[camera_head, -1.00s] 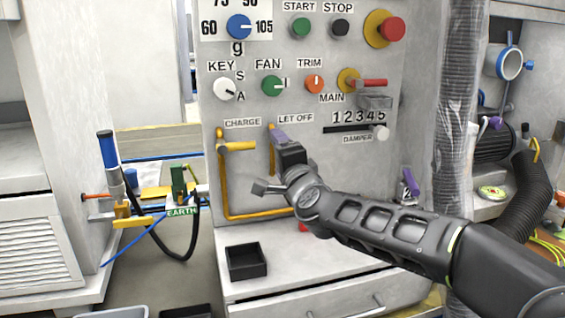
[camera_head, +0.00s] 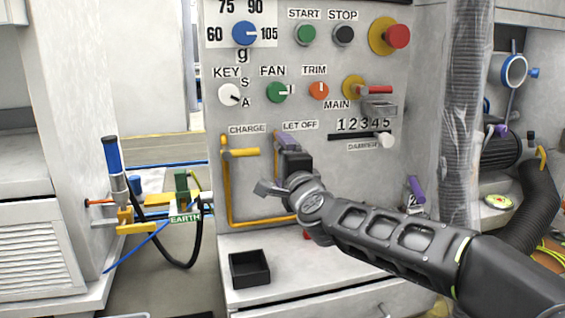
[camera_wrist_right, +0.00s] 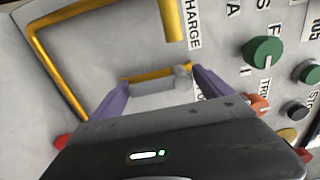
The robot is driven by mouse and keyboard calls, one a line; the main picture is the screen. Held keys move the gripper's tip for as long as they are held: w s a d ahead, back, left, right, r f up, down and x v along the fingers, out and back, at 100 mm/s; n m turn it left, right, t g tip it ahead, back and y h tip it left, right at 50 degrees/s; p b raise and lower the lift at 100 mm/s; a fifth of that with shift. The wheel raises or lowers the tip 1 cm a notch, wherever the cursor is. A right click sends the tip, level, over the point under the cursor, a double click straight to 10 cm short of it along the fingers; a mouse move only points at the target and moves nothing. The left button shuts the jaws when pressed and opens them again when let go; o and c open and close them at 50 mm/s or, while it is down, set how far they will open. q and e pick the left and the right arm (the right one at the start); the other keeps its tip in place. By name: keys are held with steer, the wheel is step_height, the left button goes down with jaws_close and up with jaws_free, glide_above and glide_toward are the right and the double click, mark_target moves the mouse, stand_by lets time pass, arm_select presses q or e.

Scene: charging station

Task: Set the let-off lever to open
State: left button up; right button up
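The let-off lever sits below the LET OFF label (camera_head: 300,125) on the grey panel. In the head view my right gripper (camera_head: 290,140) covers most of it. In the right wrist view the yellow let-off lever (camera_wrist_right: 150,75), with a grey end piece, lies between the two purple fingertips of my right gripper (camera_wrist_right: 160,88). The fingers are spread apart; whether either touches the lever I cannot tell. The charge lever (camera_head: 240,152), a yellow handle to the left, points sideways to the right; part of it shows in the wrist view (camera_wrist_right: 170,20). My left gripper is not in view.
Knobs are above: the green FAN knob (camera_head: 276,92), the orange TRIM knob (camera_head: 318,91) and the red MAIN handle (camera_head: 375,90). The damper slider (camera_head: 383,141) is to the right. A black tray (camera_head: 249,268) stands on the ledge below. Yellow pipe (camera_head: 258,221) runs under the levers.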

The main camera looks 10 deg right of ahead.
steer(key=shift+o, duration=0.5)
steer(key=shift+s, duration=0.25)
steer(key=s, duration=0.7)
steer(key=shift+s+d, duration=0.15)
steer(key=shift+d, duration=0.05)
steer(key=shift+r+p, duration=0.1)
steer(key=shift+p, duration=0.25)
